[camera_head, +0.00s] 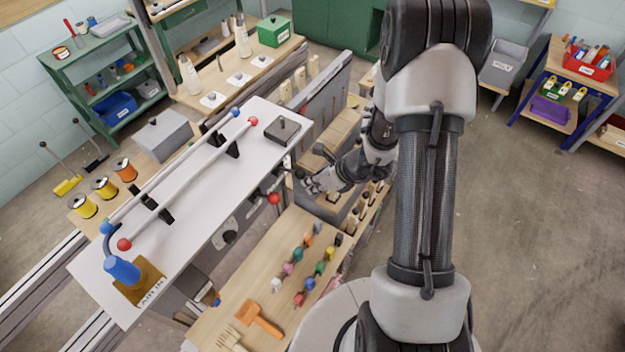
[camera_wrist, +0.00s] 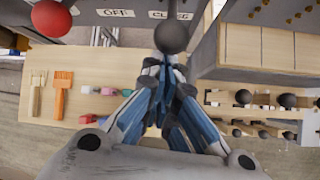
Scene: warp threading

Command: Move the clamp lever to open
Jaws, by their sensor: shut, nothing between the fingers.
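A lever with a dark ball knob (camera_wrist: 172,36) stands right in front of my gripper (camera_wrist: 165,68) in the wrist view. I take it to be the clamp lever. My gripper is shut and empty, with its fingertips just below the knob in the picture; I cannot tell if they touch it. Behind the knob are two small labels: the right one (camera_wrist: 170,15) seems to read CLOSE, the left one (camera_wrist: 115,12) seems to read OPEN. The knob is at the CLOSE label. In the head view my gripper (camera_head: 308,182) is at the right side of the white-topped machine (camera_head: 190,200).
A red ball knob (camera_wrist: 52,18) is left of the dark one; it also shows in the head view (camera_head: 275,198). A wooden bench (camera_head: 240,290) with colored pegs and an orange comb (camera_head: 262,318) lies below. A wooden-topped block (camera_wrist: 260,45) stands close on the right.

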